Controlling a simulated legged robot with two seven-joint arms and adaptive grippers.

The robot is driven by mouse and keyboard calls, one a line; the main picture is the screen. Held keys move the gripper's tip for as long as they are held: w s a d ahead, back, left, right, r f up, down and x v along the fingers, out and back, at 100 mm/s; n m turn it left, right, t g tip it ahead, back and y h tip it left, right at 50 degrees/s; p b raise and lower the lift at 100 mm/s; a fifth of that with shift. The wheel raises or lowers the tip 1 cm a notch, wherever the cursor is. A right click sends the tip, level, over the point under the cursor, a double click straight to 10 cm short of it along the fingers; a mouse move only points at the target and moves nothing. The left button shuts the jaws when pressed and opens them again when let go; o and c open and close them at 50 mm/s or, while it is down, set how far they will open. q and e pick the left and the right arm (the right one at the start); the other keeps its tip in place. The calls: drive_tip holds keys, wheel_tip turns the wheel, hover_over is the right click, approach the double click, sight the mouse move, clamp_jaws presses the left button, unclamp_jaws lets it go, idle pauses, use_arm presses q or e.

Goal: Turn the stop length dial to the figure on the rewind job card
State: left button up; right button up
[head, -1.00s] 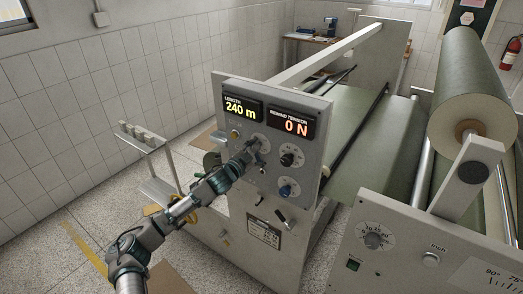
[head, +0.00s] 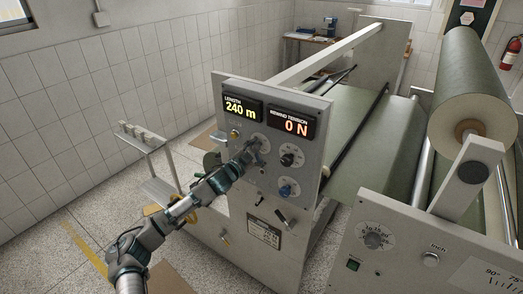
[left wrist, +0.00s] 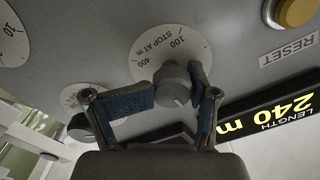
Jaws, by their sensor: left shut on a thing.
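The stop length dial, marked "STOP AT m" with 100 and 400 legible, has a grey knob (left wrist: 176,84) on a round white plate (left wrist: 150,48), seen upside down in the left wrist view. My left gripper (head: 252,147) is at this dial on the machine's front panel. In the left wrist view its fingers (left wrist: 168,98) stand on either side of the knob, shut on it. The knob's setting is hard to read. A small printed plate or card (head: 264,233) is low on the panel; its text is too small to read. My right gripper is not in view.
The length display (head: 242,108) reads 240 m and the rewind tension display (head: 290,122) reads 0 N. A yellow reset button (left wrist: 295,12) is close to the dial. Two more dials (head: 291,156) (head: 288,190) sit right of my gripper.

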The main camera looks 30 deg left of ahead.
use_arm(q)
drive_tip(key=shift+a+r, duration=0.55)
drive_tip(key=shift+r, duration=0.05)
drive_tip(key=o, duration=0.7)
drive_tip(key=shift+o, duration=0.2)
drive_tip(key=shift+s+a, duration=0.1)
drive_tip(key=shift+a, duration=0.05)
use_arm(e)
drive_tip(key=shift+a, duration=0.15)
use_arm(q)
drive_tip(key=shift+s+a, duration=0.1)
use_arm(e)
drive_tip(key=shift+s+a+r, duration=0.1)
use_arm(q)
drive_tip(key=shift+d+f, duration=0.15)
drive_tip(key=shift+d, duration=0.15)
drive_tip(key=shift+a, duration=0.1)
drive_tip(key=s, duration=1.1)
drive_tip(key=shift+s+a+f, duration=0.15)
drive_tip(key=shift+s+f, duration=0.1)
drive_tip(key=shift+s, duration=0.05)
